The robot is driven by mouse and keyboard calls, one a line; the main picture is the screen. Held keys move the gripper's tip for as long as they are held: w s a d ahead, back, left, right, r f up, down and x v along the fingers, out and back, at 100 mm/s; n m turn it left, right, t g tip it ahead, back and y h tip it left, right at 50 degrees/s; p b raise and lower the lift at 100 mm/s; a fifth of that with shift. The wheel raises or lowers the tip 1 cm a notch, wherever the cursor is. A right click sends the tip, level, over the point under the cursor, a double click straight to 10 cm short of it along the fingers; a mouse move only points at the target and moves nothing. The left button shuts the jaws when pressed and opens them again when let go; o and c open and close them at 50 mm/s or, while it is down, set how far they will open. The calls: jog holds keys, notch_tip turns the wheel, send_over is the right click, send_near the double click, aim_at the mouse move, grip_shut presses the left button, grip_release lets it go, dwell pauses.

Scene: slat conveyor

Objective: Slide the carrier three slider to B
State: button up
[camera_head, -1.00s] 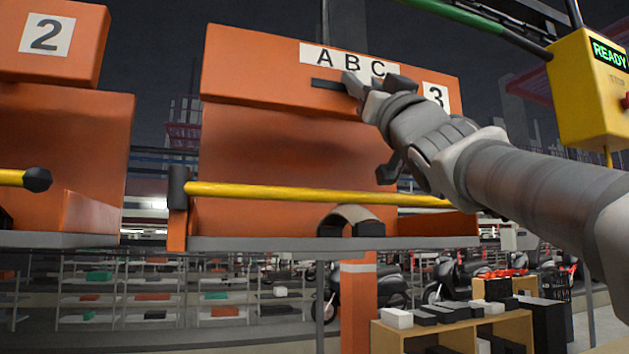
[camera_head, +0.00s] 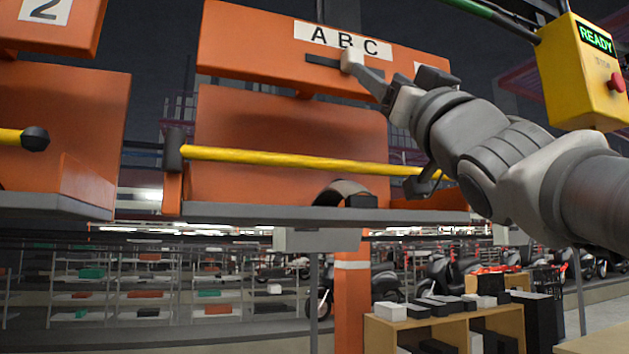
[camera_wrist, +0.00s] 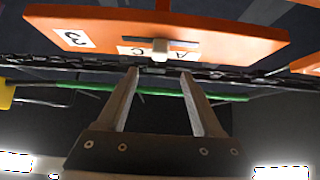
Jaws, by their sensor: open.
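The orange carrier three (camera_head: 230,38) hangs in front of me, with an A B C label (camera_head: 343,38) and a dark slot (camera_head: 325,62) below it. The slider's pale knob (camera_head: 350,57) shows under the letter B in the head view. In the wrist view the knob (camera_wrist: 160,50) covers the letter between C and A. My gripper (camera_wrist: 158,72) is open, and the knob shows between and beyond its fingertips. It seems clear of the knob. In the head view my gripper (camera_head: 372,80) reaches in from the right and mostly hides the 3 label.
A yellow bar (camera_head: 290,160) crosses the carrier's lower part above a grey shelf (camera_head: 250,212). A yellow control box (camera_head: 580,80) reading READY with a red button hangs at right. Carrier two (camera_head: 60,120) is at left. A green rail (camera_wrist: 230,97) runs behind the fingers.

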jog(key=b+v, duration=0.2)
jog(key=v, duration=0.5)
dwell(0.3)
